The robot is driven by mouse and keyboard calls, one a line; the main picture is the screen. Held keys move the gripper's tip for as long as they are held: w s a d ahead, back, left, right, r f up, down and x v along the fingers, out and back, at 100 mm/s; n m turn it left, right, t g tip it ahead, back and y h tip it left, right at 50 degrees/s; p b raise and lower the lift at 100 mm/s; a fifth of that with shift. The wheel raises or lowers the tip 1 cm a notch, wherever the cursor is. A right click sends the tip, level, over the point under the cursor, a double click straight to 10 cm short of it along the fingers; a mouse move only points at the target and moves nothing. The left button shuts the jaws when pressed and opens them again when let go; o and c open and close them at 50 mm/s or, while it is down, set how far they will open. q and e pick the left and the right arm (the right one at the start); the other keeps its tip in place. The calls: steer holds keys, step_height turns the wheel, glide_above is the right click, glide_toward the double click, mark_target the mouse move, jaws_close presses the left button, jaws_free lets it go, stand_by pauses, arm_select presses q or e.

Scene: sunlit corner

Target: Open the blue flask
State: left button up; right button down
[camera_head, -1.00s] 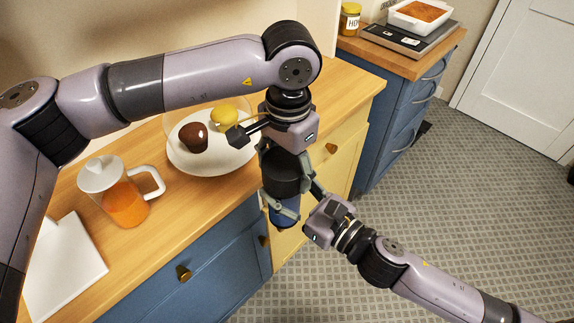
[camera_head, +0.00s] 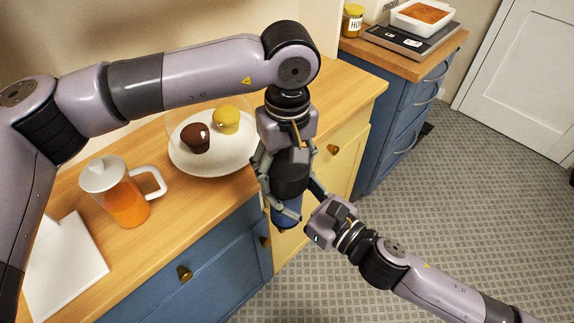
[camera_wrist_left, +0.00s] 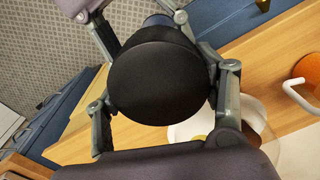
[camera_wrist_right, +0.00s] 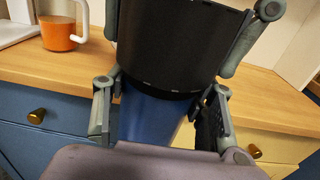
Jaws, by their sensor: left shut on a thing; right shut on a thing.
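The blue flask stands upright in the air in front of the counter, its blue body (camera_head: 287,214) below a wide black lid (camera_head: 291,174). My left gripper (camera_head: 286,180) comes from above and is shut on the black lid, with fingers on either side. The lid's round top (camera_wrist_left: 160,82) fills the middle of the left wrist view. My right gripper (camera_wrist_right: 160,120) is shut on the blue body (camera_wrist_right: 148,117), coming from the lower right in the head view. In the right wrist view the lid (camera_wrist_right: 180,45) sits directly above the body; I cannot tell whether it is loosened.
On the wooden counter (camera_head: 232,190) stand a white plate (camera_head: 215,165) with two muffins, a jug of orange drink (camera_head: 122,200) and a white board (camera_head: 68,265). A scale with a baking dish (camera_head: 420,17) and a yellow jar (camera_head: 352,20) stand farther back. The floor at right is clear.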

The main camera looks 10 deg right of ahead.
arm_select(q)
steer(key=n, duration=0.3)
steer(key=shift+s+d+n, duration=0.15)
steer(key=shift+n, duration=0.25)
steer(key=n, duration=0.5)
steer(key=shift+n, duration=0.3)
steer(key=n, duration=0.5)
steer(key=shift+a+r+n, duration=0.1)
steer(key=shift+a+n, duration=0.15)
steer(key=shift+n, duration=0.05)
steer(key=n, duration=0.5)
steer(key=shift+s+n, duration=0.15)
steer(key=shift+n, duration=0.15)
steer(key=n, duration=0.3)
steer(key=shift+n, duration=0.4)
steer(key=n, duration=1.1)
steer(key=shift+s, duration=0.1)
steer(key=n, duration=0.4)
steer(key=shift+d+n, duration=0.1)
steer(key=shift+n, duration=0.3)
